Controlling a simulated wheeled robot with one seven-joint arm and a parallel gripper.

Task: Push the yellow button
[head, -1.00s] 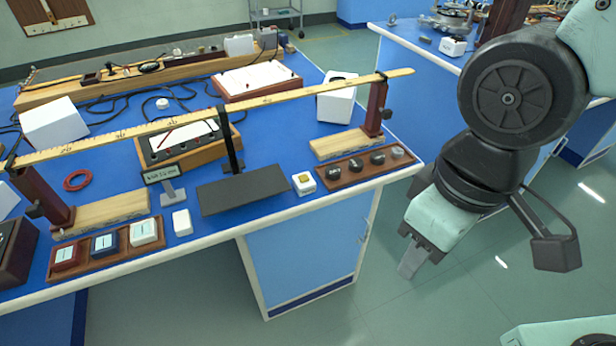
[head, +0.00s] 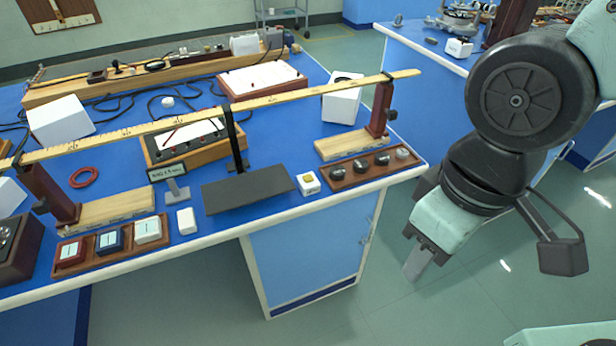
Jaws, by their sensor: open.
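The yellow button (head: 308,178) is a small yellow cap on top of a white box (head: 309,187). The box stands near the front edge of the blue bench, between a dark grey plate and a wooden tray of dark knobs. My gripper (head: 416,264) hangs over the floor to the right of the bench, pointing down. It is well apart from the button and touches nothing. Its fingers overlap in this view, so the gap between them is hard to see; no object shows in it.
A long wooden ruler (head: 262,101) on posts spans the bench above the button. The dark grey plate (head: 247,190) lies left of the button and the knob tray (head: 372,169) lies right. A white box (head: 343,100) stands behind. The floor (head: 440,315) beside the bench is clear.

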